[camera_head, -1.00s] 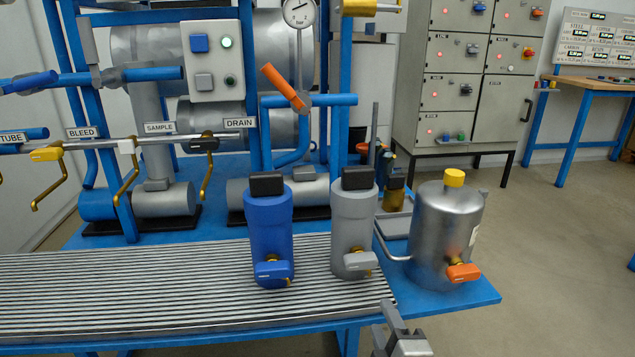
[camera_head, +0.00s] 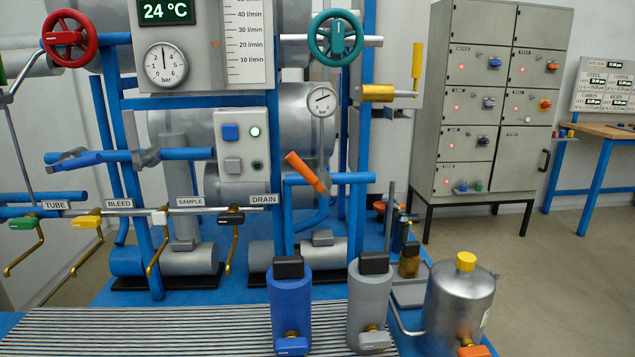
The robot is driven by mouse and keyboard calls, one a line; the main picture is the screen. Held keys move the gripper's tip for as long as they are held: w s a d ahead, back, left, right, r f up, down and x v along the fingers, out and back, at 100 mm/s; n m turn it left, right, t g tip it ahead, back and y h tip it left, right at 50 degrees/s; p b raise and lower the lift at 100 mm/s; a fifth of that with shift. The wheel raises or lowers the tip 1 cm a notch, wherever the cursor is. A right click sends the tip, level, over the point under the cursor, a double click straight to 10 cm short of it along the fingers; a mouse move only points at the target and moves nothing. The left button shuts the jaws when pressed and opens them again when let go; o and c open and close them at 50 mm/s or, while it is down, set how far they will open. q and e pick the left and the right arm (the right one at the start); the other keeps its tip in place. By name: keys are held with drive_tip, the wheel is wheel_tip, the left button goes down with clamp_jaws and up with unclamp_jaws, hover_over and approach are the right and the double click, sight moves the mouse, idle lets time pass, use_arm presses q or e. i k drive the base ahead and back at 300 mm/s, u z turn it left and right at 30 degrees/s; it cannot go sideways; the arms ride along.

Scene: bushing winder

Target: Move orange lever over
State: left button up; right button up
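An orange lever (camera_head: 307,172) sits on a horizontal blue pipe (camera_head: 345,178) in the middle of the head view. It is tilted, with its upper end to the left and its lower end at the pipe. A second, smaller orange handle (camera_head: 474,351) is on the valve at the foot of the steel tank (camera_head: 458,302), partly cut off by the bottom edge. Neither of my grippers is in view, and nothing touches the orange lever.
A blue bottle (camera_head: 291,308) and a grey bottle (camera_head: 369,304) stand on the slatted grate (camera_head: 180,330) below the lever. A round gauge (camera_head: 322,101) and a teal handwheel (camera_head: 336,38) are above. A button box (camera_head: 241,145) is left of the lever. Grey cabinets stand behind right.

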sight(292, 157)
drive_tip(key=u, duration=1.95)
drive_tip(key=i, duration=1.05)
drive_tip(key=z, duration=2.5)
